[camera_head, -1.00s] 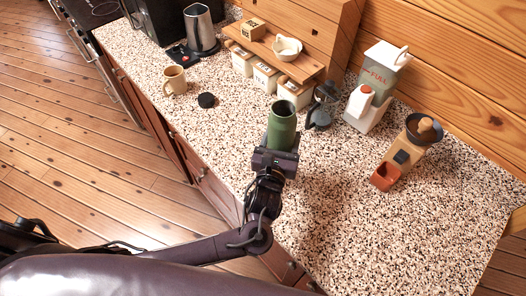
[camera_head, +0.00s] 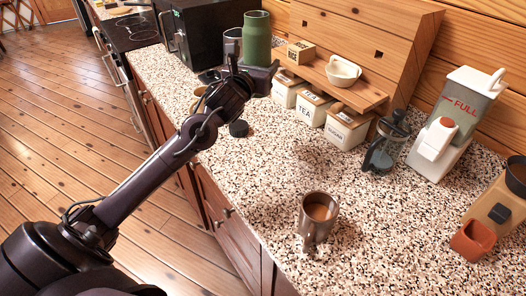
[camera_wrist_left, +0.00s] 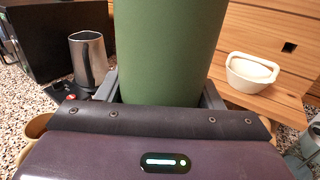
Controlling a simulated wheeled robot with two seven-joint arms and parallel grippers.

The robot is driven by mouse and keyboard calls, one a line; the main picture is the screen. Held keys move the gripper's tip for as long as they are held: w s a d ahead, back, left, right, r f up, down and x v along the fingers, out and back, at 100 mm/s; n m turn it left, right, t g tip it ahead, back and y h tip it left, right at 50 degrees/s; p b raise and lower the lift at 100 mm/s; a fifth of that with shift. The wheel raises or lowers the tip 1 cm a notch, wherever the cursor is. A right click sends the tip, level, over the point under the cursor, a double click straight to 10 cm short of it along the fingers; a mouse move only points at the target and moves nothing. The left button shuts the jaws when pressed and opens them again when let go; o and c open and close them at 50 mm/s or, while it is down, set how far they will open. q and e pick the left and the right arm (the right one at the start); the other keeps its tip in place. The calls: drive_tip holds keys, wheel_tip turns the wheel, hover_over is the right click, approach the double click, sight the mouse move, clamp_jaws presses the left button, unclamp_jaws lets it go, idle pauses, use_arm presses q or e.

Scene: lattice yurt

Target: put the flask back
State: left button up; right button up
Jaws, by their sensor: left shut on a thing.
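The green flask (camera_head: 257,38) is upright in my left gripper (camera_head: 260,70), which is shut on its lower part, above the far part of the counter. In the left wrist view the flask (camera_wrist_left: 168,50) fills the upper middle, between the fingers; its top is out of frame. The flask's mouth is hard to make out in the head view. A small round black cap (camera_head: 238,129) lies on the counter below and in front of the gripper. A steel mug with brown drink (camera_head: 317,216) stands on the near counter. My right gripper is not in view.
A wooden shelf (camera_head: 345,88) with a white bowl (camera_head: 343,70) stands over labelled canisters (camera_head: 312,106), right of the gripper. A steel jug (camera_wrist_left: 88,60) and black appliance (camera_head: 205,35) are at the left. A French press (camera_head: 385,142) and dispenser (camera_head: 452,125) stand further right.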

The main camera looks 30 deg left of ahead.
use_arm(q)
drive_tip(key=shift+a+r, duration=0.35)
drive_tip(key=shift+a, duration=0.25)
wheel_tip(320, 180, down, 19)
drive_tip(key=shift+f+p, duration=0.2)
drive_tip(key=shift+p, duration=0.95)
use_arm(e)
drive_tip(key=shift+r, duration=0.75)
use_arm(q)
drive_tip(key=o, duration=0.7)
drive_tip(key=shift+f, duration=0.15)
drive_tip(key=o, duration=0.5)
drive_tip(key=shift+c, duration=0.2)
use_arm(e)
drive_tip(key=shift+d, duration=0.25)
use_arm(q)
drive_tip(key=shift+s, duration=0.1)
